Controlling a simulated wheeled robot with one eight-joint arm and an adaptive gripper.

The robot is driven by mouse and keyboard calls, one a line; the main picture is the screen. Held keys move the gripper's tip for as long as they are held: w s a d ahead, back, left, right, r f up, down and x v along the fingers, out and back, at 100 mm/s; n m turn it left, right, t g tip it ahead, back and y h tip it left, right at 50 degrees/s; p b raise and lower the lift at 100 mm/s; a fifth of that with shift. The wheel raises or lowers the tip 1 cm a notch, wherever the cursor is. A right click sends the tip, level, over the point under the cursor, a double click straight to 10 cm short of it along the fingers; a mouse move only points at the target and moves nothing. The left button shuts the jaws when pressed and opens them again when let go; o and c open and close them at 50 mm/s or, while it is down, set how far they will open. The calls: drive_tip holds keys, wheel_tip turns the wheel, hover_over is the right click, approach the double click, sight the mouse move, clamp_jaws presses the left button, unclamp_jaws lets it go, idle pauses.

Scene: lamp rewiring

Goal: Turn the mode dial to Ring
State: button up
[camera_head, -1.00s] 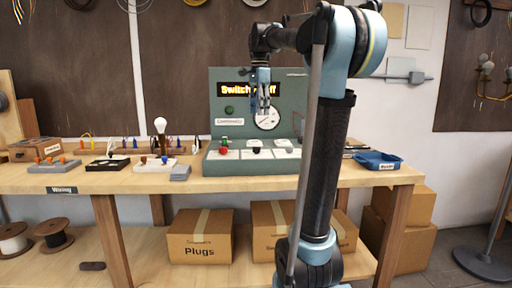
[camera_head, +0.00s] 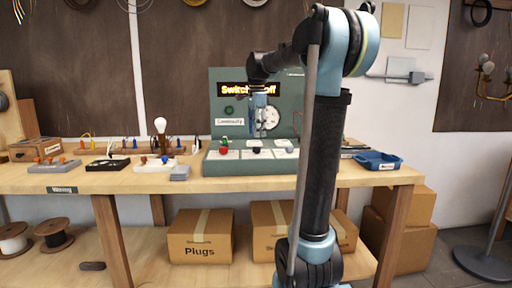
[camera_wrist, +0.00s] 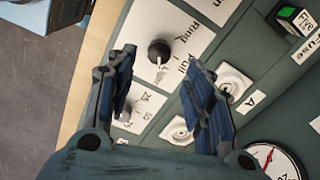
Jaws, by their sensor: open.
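The green test panel (camera_head: 222,166) stands on the bench, with white plates along its lower front. The mode dial is a small black knob (camera_wrist: 158,50) on a white plate, labelled "Ring" beside it; it also shows in the head view (camera_head: 256,150). A short pale pointer on its lower side aims down in the wrist view. My gripper (camera_wrist: 162,92) is open and empty, its two blue ribbed fingers apart. The knob lies beyond the gap between the fingertips, apart from them. In the head view my gripper (camera_head: 258,130) hangs just above the plates.
The panel carries a lit display (camera_head: 247,89), a round gauge (camera_head: 270,118), a red knob (camera_head: 224,150) and white sockets (camera_wrist: 234,82). A small green-topped block (camera_wrist: 291,18) sits on the panel. A blue tray (camera_head: 378,161) is at the right; wiring boards (camera_head: 107,163) are at left.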

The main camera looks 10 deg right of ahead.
sight(257, 147)
wheel_tip(257, 147, down, 7)
drive_tip(key=shift+r, duration=0.2)
idle(0.3)
drive_tip(key=c, duration=1.1)
